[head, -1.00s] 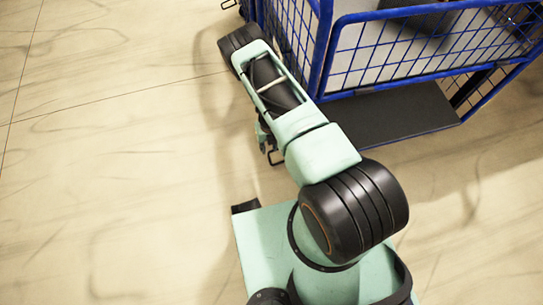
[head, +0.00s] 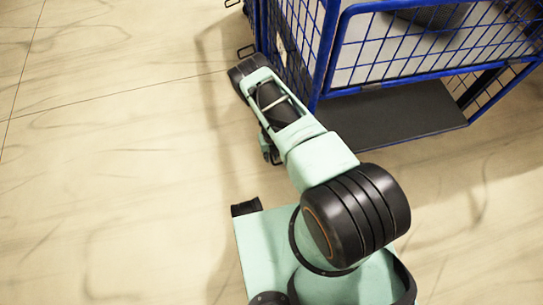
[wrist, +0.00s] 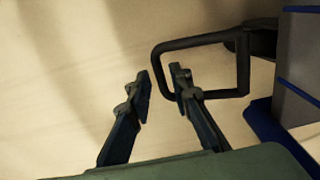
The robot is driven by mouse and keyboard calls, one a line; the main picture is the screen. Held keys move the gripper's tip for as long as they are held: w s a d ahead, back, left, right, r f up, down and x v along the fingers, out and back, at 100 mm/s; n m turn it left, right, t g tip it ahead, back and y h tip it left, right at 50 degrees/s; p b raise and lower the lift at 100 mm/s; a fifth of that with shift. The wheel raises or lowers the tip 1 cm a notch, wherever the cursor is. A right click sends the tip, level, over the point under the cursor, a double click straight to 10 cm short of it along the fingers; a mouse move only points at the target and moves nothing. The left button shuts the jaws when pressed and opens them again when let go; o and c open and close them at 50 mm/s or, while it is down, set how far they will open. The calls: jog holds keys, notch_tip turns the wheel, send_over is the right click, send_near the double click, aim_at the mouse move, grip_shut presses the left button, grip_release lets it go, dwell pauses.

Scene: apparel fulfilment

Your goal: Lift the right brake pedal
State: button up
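In the wrist view a black looped pedal (wrist: 205,94) sticks out to the left from a dark caster at the cart's foot. My gripper (wrist: 160,79) is open, its two fingers apart. The pedal's left bar appears between the fingertips in the picture; I cannot tell whether it is at their depth or touching. In the head view my arm's end (head: 249,72) is beside the cart's left side, and the fingers are mostly hidden below it. A dark loop (head: 247,50) shows past the arm's end, beside the cart; I cannot tell if it is the same pedal.
The blue mesh cart (head: 325,50) stands at upper right, with a dark lower shelf (head: 400,118) and a dark item (head: 440,17) inside. Its blue frame (wrist: 262,120) is close to the right of my fingers. The pale floor (head: 110,150) to the left is clear.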

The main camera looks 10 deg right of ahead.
grip_shut()
